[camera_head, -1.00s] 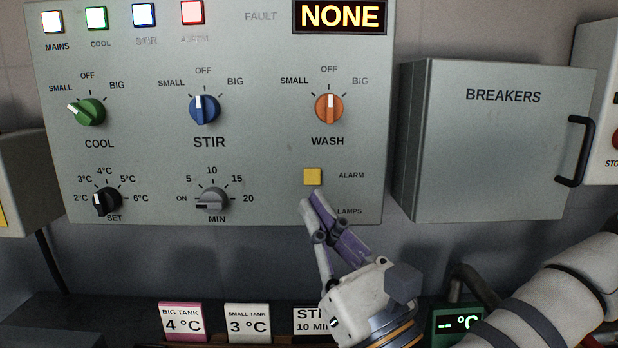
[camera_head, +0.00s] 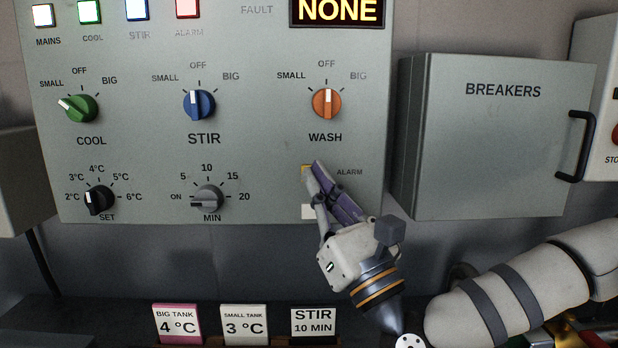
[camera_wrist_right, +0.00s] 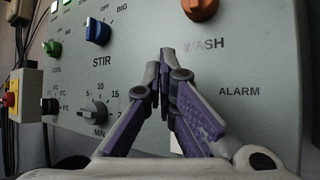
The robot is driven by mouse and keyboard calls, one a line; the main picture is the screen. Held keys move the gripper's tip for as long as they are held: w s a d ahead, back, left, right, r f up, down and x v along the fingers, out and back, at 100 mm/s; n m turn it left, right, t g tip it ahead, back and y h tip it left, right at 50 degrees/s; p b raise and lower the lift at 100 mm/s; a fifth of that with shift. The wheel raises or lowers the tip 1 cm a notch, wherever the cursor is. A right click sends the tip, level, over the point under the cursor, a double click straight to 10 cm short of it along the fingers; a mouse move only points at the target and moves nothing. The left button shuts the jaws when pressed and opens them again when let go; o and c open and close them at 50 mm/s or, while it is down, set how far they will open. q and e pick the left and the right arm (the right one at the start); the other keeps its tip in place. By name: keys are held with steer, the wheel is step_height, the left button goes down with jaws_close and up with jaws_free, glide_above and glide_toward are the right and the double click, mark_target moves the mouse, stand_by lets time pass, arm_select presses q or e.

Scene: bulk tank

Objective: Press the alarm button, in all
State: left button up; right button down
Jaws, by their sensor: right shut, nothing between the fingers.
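The yellow alarm button (camera_head: 306,169) is on the grey control panel (camera_head: 250,150), left of the word ALARM. Only its left edge shows; my right gripper covers the rest. My right gripper (camera_head: 312,166) is shut and empty, with its fingertips in front of the button. I cannot tell whether they touch it. In the right wrist view the shut fingertips (camera_wrist_right: 167,52) point at the panel below WASH, and the button is hidden there. The alarm lamp (camera_head: 187,8) at the top looks pale red. My left gripper is not in view.
The green cool knob (camera_head: 78,108), blue stir knob (camera_head: 199,104) and orange wash knob (camera_head: 326,103) sit above. A white lamps button (camera_head: 308,211) is just below the fingers. The breakers box (camera_head: 490,150) juts out at the right. Cards (camera_head: 243,323) stand below.

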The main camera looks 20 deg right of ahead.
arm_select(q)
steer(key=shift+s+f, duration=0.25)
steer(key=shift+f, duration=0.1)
arm_select(e)
steer(key=shift+w+d+f, duration=0.1)
steer(key=shift+w+d, duration=0.15)
steer(key=shift+w, duration=0.7)
stand_by(0.4)
arm_select(q)
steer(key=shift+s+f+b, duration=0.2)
steer(key=shift+b, duration=0.2)
arm_select(e)
steer(key=shift+w+d, duration=0.15)
steer(key=shift+w, duration=0.25)
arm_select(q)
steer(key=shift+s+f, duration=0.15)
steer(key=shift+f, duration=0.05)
arm_select(e)
steer(key=shift+w+d, duration=0.1)
steer(key=shift+w, duration=0.3)
steer(key=shift+s, duration=0.1)
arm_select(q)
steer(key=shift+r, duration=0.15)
arm_select(e)
steer(key=shift+s+a, duration=0.25)
steer(key=shift+s, duration=0.5)
